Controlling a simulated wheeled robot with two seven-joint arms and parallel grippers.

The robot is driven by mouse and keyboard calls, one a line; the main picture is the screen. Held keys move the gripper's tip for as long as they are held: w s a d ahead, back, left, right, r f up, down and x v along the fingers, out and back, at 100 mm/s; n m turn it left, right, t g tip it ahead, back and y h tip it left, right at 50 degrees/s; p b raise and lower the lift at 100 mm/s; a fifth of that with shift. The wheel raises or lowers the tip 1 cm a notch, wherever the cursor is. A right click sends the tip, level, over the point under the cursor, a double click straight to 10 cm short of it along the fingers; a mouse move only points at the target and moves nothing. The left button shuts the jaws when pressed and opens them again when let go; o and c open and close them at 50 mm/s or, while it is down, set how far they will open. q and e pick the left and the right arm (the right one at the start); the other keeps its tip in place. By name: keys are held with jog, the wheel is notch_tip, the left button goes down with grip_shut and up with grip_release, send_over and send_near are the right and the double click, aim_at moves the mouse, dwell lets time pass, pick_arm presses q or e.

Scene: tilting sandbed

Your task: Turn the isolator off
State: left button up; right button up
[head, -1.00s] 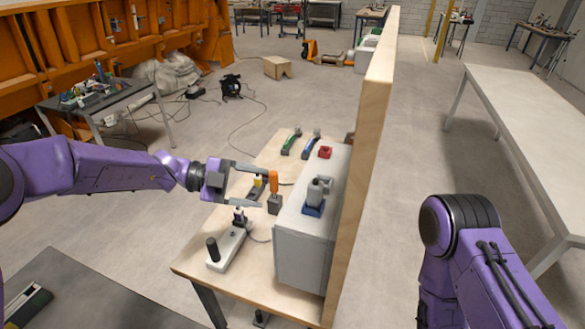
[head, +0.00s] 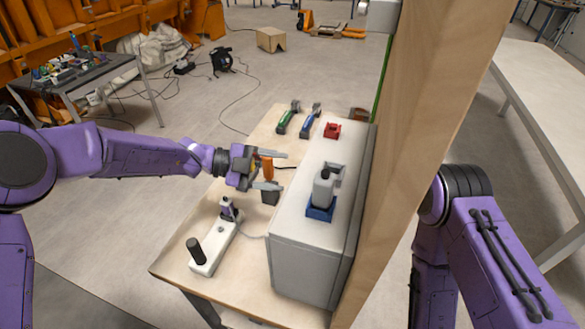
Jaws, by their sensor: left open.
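A grey cabinet (head: 300,271) stands on a wooden table (head: 172,262). On its top are a grey switch-like part on a blue base (head: 320,207) and a small red part (head: 332,130). I cannot tell for sure which part is the isolator. My left gripper (head: 284,171) is open, with its fingers pointing right toward the cabinet's left side. An orange upright handle (head: 267,163) on a dark block (head: 270,196) shows by the fingers, partly hidden; I cannot tell whether they touch it. My right arm shows at the right, but its gripper is out of view.
A white device with a black knob (head: 212,250) sits on the table's near left. Green (head: 288,120) and blue (head: 310,122) handled tools lie at the far end. A tall wooden panel (head: 420,130) stands right of the cabinet. A cable runs near the white device.

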pick_arm(q)
jog(key=p+x, duration=0.1)
jog(key=x, duration=0.3)
jog(key=shift+d+f, duration=0.15)
jog(key=shift+d, duration=0.25)
jog(key=c, duration=1)
jog(key=shift+c, duration=0.2)
pick_arm(e)
jog(key=shift+r, duration=0.9)
jog(key=shift+r, duration=0.15)
pick_arm(q)
jog(key=n+g+y, duration=0.1)
jog(key=n+g, duration=0.1)
jog(key=n, duration=0.1)
jog(key=n+g+y+b, duration=0.1)
jog(key=n+g, duration=0.1)
jog(key=w+n+g+y, duration=0.1)
jog(key=n+g+y, duration=0.1)
jog(key=n, duration=0.1)
jog(key=shift+d+r+n+g, duration=0.2)
jog(key=shift+r+n+g, duration=0.05)
jog(key=shift+n+g, duration=0.05)
pick_arm(e)
jog(key=shift+f, duration=0.95)
pick_arm(q)
jog(key=shift+r+b, duration=0.1)
jog(key=shift+b, duration=0.2)
pick_arm(e)
jog(key=shift+f, duration=0.1)
